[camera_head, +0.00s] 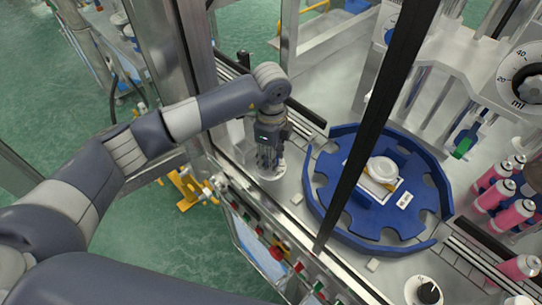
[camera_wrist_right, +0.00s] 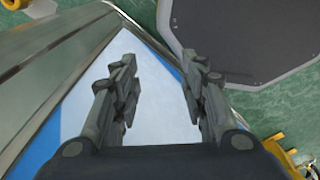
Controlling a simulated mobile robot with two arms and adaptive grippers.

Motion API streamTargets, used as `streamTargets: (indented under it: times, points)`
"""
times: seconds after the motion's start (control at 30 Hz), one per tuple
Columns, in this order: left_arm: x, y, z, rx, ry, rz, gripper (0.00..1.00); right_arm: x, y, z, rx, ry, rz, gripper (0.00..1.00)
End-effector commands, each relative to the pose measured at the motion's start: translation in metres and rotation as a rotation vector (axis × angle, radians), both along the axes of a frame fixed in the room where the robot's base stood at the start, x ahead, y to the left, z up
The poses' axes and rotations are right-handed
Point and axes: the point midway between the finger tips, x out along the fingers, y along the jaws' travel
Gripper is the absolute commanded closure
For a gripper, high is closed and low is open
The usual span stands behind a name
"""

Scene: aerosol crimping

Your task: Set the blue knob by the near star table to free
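The near star table (camera_head: 327,195) is a blue wheel with notches and a raised blue rim, on the metal machine top. My left gripper (camera_head: 270,166) points down over a round white dial plate (camera_head: 274,175) left of the star table. Its fingers cover the middle of the plate. No blue knob shows there, and I cannot tell whether the fingers are closed on one. My right gripper (camera_wrist_right: 158,95) shows only in the right wrist view, open and empty, above a white and blue panel (camera_wrist_right: 150,65).
A dial with a black pointer (camera_head: 425,292) sits at the front right, and a larger numbered dial (camera_head: 528,88) at the right. Pink cans (camera_head: 512,215) stand at the right. A dark frame post (camera_head: 375,115) crosses the star table. Buttons (camera_head: 279,252) line the front edge.

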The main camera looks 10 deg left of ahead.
Motion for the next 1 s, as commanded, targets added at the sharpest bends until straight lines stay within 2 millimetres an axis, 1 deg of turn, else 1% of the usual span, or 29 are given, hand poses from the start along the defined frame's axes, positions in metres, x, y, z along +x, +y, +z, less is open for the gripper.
streamTargets:
  times: [0.1, 0.33, 0.87, 0.9, 0.97, 1.0]
  points:
    - [0.0006, -0.0002, 0.0000, -0.001, -0.002, 0.060, 0.90, -0.0001, 0.0002, -0.0016, 0.000, 0.000, 0.000, 0.60]
    - [0.0006, -0.0001, 0.0005, 0.000, -0.002, 0.131, 0.90, -0.0001, 0.0000, -0.0026, 0.000, 0.000, 0.000, 0.60]
    - [0.0008, 0.0000, 0.0008, -0.001, -0.002, 0.153, 0.90, -0.0001, -0.0006, -0.0027, -0.001, 0.000, 0.001, 0.60]
    - [0.0008, 0.0000, 0.0008, -0.001, -0.002, 0.153, 0.59, -0.0001, -0.0007, -0.0027, -0.001, 0.000, 0.001, 0.60]
    - [0.0008, 0.0000, 0.0007, -0.001, -0.002, 0.153, 0.46, 0.0000, -0.0010, -0.0027, -0.001, 0.000, 0.001, 0.60]
    - [0.0007, 0.0000, 0.0006, -0.001, -0.002, 0.152, 0.46, -0.0001, -0.0012, -0.0027, -0.001, 0.000, 0.001, 0.60]
